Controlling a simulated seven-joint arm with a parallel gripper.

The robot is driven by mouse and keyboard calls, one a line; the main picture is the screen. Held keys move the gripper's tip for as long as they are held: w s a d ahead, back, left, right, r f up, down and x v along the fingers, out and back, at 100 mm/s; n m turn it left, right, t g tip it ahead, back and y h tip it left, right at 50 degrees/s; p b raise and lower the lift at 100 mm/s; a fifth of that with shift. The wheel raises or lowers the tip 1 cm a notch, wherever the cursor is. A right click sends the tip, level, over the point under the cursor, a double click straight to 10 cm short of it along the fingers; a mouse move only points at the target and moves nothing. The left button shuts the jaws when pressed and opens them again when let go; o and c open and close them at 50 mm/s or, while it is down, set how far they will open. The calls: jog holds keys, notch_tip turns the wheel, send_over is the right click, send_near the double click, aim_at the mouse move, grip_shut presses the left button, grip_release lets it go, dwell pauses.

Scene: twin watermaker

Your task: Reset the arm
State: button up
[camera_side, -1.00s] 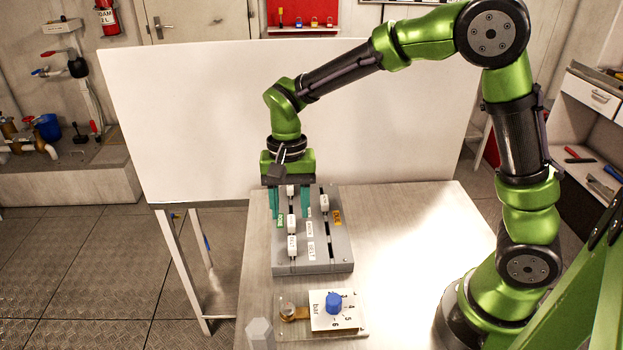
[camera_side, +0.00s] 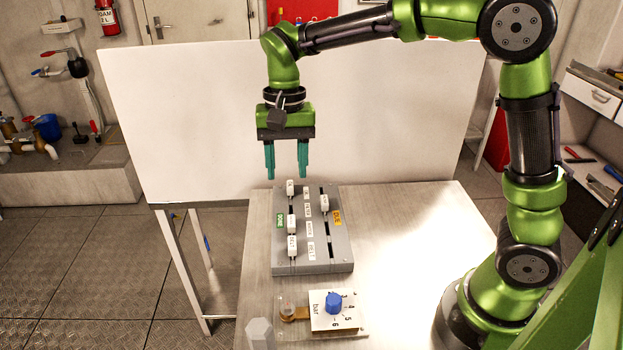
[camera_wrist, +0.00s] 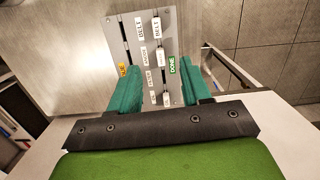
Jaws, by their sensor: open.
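My gripper (camera_side: 286,172) is open and empty, with two teal fingers pointing down. In the side view it hangs above the far end of a grey slider panel (camera_side: 341,258), apart from it. The panel carries several white labelled sliders, including one at the right (camera_side: 324,203), with a green DONE tag (camera_side: 280,221) at its left and an orange tag (camera_side: 337,217) at its right. In the wrist view the fingers (camera_wrist: 158,85) frame the panel (camera_wrist: 183,45); the fingers and palm cover part of its near end.
A board with a blue knob (camera_side: 333,302) and numbered dial sits at the table's front. A white panel (camera_side: 190,120) stands upright behind the table (camera_side: 420,230). The table's right side is clear.

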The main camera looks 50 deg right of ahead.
jog(key=s+d+r+n+t, duration=0.2)
jog(key=s+d+t, duration=0.1)
jog(key=s, duration=0.5)
jog(key=s+d+r+n+t+y, duration=0.1)
jog(key=s+d+n+t, duration=0.1)
jog(key=s+t, duration=0.3)
jog(key=s+d, duration=0.1)
jog(key=s, duration=0.1)
jog(key=shift+s+r, duration=0.35)
